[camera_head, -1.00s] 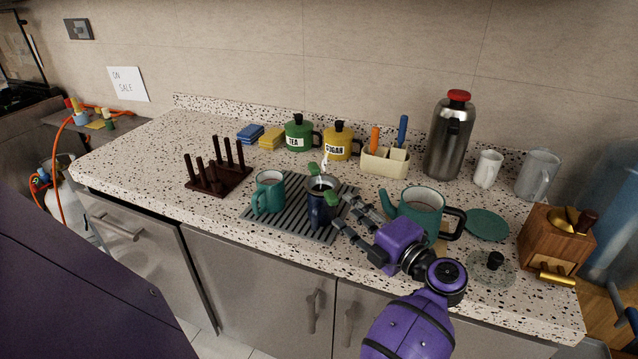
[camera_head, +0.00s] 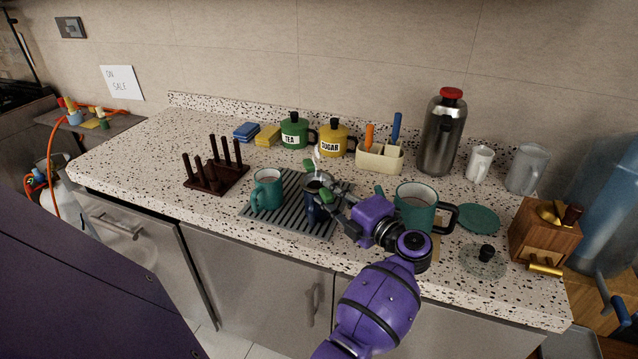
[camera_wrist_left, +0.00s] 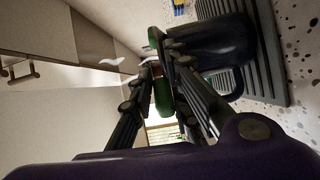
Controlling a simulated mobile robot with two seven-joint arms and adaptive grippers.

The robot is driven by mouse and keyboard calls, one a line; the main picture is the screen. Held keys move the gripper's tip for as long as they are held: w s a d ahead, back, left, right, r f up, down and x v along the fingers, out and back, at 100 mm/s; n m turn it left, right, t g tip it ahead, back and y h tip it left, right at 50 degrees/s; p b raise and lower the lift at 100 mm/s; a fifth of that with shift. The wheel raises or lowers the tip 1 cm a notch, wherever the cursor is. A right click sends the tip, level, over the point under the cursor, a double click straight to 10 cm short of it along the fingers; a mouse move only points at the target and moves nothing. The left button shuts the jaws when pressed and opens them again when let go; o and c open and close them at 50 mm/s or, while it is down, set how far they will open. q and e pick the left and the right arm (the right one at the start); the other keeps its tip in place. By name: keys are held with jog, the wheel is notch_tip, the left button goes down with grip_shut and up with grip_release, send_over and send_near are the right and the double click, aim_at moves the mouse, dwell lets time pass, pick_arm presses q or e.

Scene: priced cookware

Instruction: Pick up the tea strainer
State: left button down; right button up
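The tea strainer (camera_head: 318,183) looks like a small metal bowl resting on the mouth of a dark blue mug (camera_head: 313,210). Its pale handle (camera_head: 317,156) sticks up behind, and a pale strip, likely this handle (camera_wrist_left: 113,61), shows in the left wrist view. The mug stands on a grey ribbed mat (camera_head: 285,222). My left gripper (camera_head: 318,180) is at the strainer, its green fingertips apart on either side of it. In the left wrist view the left gripper (camera_wrist_left: 158,70) also has its fingertips apart. Contact with the strainer cannot be told. My right gripper is out of view.
A teal mug (camera_head: 266,190) stands left of the blue mug. A teal pot (camera_head: 416,210) is close to my left wrist. Tea (camera_head: 293,133) and sugar (camera_head: 331,140) canisters and a utensil holder (camera_head: 380,160) stand behind. A dark peg rack (camera_head: 215,178) is at left.

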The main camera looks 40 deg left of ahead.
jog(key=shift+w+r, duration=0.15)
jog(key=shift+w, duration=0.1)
